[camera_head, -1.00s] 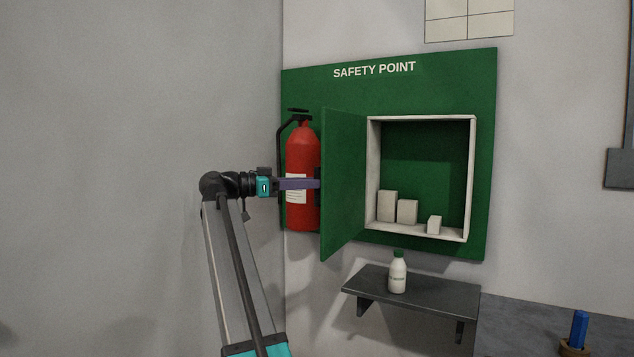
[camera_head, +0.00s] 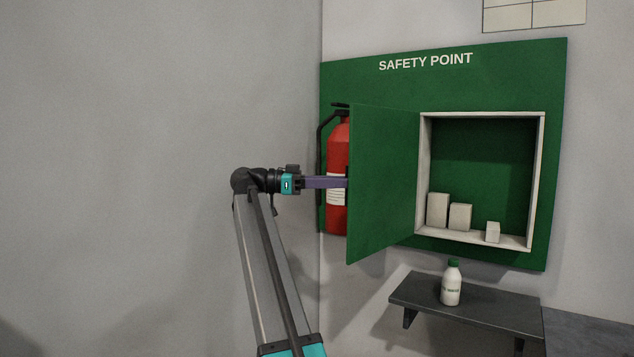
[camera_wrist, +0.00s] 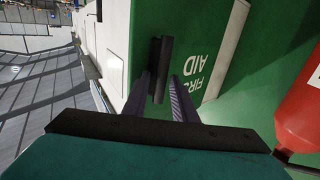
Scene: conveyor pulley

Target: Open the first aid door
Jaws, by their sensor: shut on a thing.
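The green first aid door (camera_head: 382,182) stands swung out to the left from the white-framed cabinet (camera_head: 424,175), whose inside shows. The wrist view shows the door's green face (camera_wrist: 185,28) with FIRST AID lettering, upside down. A dark bar handle (camera_wrist: 160,62) stands out from this face. My gripper (camera_wrist: 160,82) has its two purple fingers on either side of the handle, shut on it. In the head view my gripper (camera_head: 345,182) reaches the door's outer face from the left; the door hides the handle and fingertips there.
A red fire extinguisher (camera_head: 338,150) hangs behind the door's free edge, close to my gripper, partly covered. Several pale boxes (camera_head: 438,210) stand in the cabinet. A white bottle (camera_head: 451,288) stands on a dark shelf (camera_head: 500,312) below. The wall to the left is bare.

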